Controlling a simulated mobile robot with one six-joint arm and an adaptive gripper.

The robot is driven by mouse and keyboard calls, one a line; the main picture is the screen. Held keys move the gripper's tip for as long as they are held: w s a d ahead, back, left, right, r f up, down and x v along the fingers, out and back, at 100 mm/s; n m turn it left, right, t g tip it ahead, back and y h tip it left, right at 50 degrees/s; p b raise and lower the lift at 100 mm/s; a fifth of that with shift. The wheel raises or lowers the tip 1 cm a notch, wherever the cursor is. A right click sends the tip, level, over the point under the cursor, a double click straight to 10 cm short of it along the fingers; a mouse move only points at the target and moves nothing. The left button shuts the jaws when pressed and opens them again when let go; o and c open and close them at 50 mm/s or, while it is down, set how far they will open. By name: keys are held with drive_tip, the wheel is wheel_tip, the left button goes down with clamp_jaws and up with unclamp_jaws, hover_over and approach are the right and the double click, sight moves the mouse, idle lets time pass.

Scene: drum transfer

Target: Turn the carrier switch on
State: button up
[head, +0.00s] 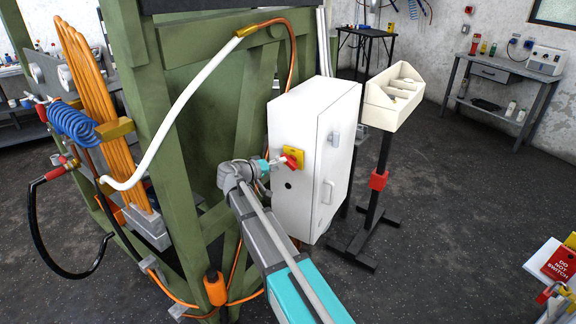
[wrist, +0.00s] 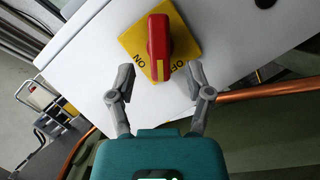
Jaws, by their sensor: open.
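The carrier switch is a red rotary knob (wrist: 158,38) on a yellow plate (wrist: 190,40), mounted on a white cabinet (wrist: 90,50). The plate reads ON at lower left and OFF at lower right in the wrist view. The knob's yellow-marked end lies between the two words. In the head view, the knob (head: 291,159) is on the side face of the white cabinet (head: 300,205). My gripper (wrist: 160,77) is open, its fingers spread either side of the knob's lower end and apart from it. In the head view, my gripper (head: 273,165) is close beside the knob, partly hidden by my wrist.
A green frame (head: 180,200) with hoses and copper pipe stands left of the cabinet. A cream bin on a black stand (head: 378,110) is at right. A copper pipe (wrist: 270,92) runs near my gripper's right side. Open floor (head: 450,210) lies at right.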

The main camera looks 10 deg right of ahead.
sight(287, 163)
drive_tip(key=shift+b+x, duration=0.35)
drive_tip(key=shift+x, duration=1.9)
clamp_jaws()
drive_tip(key=shift+m, duration=0.3)
drive_tip(key=shift+r+m+y+p, duration=0.1)
drive_tip(key=shift+m+y+p, duration=0.4)
drive_tip(key=shift+m+p, duration=0.15)
drive_tip(key=shift+s+d+m+t+y+p, duration=0.1)
drive_tip(key=shift+m+t+y+p, duration=0.3)
drive_tip(key=shift+m+y+p, duration=0.55)
drive_tip(key=m+y, duration=0.1)
drive_tip(key=m, duration=0.1)
drive_tip(key=m+t, duration=0.1)
drive_tip(key=m, duration=0.1)
drive_tip(key=shift+t+y, duration=0.3)
drive_tip(key=shift+y, duration=0.05)
